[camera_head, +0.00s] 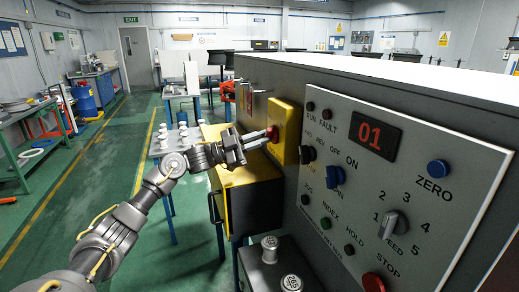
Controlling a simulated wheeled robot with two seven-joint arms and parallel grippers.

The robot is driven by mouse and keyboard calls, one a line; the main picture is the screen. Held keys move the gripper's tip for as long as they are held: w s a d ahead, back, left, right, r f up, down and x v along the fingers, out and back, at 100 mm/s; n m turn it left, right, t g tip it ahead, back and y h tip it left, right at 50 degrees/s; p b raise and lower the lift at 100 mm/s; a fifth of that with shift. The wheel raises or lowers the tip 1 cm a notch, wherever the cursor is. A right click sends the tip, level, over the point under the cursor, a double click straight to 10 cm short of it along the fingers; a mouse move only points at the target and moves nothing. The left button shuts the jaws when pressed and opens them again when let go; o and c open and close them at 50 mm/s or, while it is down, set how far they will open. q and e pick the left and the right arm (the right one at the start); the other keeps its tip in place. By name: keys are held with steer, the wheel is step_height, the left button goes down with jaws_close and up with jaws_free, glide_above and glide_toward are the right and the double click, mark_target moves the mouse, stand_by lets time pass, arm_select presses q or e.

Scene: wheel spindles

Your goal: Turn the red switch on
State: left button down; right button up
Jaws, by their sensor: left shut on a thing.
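The red switch (273,134) is on the front of a yellow box (288,128) mounted on the dark machine cabinet's side. My left gripper (266,136) reaches in from the left, with its fingers shut on the red switch. The fingertips cover part of the switch, so its exact angle is hard to tell. My right gripper is not in view.
Below are a yellow-topped cabinet (240,172) and metal spindles (270,248). Behind my arm stands a table with white parts.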

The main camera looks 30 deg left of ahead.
arm_select(q)
steer(key=m+g+b, duration=0.1)
steer(key=m, duration=0.1)
steer(key=shift+m, duration=0.3)
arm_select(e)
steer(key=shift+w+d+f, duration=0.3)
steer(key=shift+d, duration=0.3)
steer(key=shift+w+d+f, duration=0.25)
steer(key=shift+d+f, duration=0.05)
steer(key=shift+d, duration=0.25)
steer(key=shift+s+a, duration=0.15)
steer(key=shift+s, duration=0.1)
arm_select(q)
steer(key=c, duration=1.4)
jaws_free()
steer(key=shift+c, duration=0.2)
